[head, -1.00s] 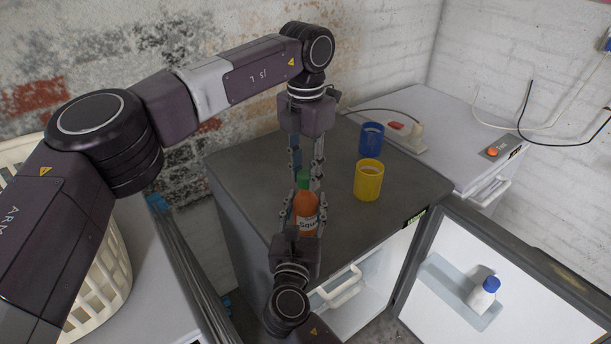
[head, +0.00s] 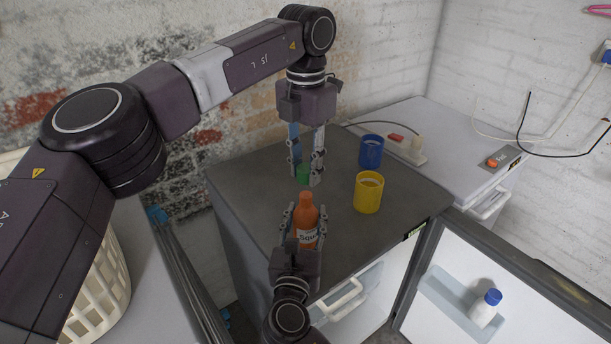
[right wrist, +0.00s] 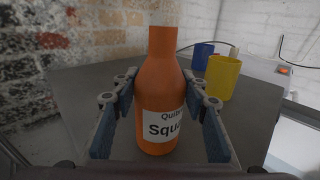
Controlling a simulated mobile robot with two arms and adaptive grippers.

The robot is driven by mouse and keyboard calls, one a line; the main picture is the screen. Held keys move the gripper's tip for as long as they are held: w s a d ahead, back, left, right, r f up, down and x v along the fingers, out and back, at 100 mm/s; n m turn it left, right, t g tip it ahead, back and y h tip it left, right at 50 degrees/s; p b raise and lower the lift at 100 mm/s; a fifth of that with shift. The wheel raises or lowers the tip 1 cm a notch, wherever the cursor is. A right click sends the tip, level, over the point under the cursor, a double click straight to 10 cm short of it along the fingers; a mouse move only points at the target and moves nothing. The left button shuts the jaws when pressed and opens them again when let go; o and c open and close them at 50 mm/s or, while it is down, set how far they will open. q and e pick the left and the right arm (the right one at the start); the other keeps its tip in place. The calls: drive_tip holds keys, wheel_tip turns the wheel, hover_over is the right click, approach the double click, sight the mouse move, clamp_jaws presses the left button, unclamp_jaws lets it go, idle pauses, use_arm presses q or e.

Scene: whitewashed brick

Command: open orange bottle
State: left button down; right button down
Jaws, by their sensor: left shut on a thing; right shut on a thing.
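The orange bottle (head: 306,212) has a white label and stands upright over the dark grey top (head: 250,190) of a low cabinet. Its neck is bare, with no cap on it. My right gripper (head: 305,222) is shut on the bottle's body, a finger on either side; the right wrist view shows the bottle (right wrist: 160,85) between the blue finger pads. My left gripper (head: 306,178) points down just above and behind the bottle. It is shut on the green cap (head: 303,174), which is apart from the bottle and partly hidden by the fingers.
A yellow cup (head: 368,194) and a blue cup (head: 371,152) stand to the right on the cabinet top. The cabinet's door is open at the lower right, with a blue-capped white bottle (head: 485,308) on its shelf. A white basket (head: 100,285) is at the left.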

drive_tip(key=c, duration=1.1)
unclamp_jaws()
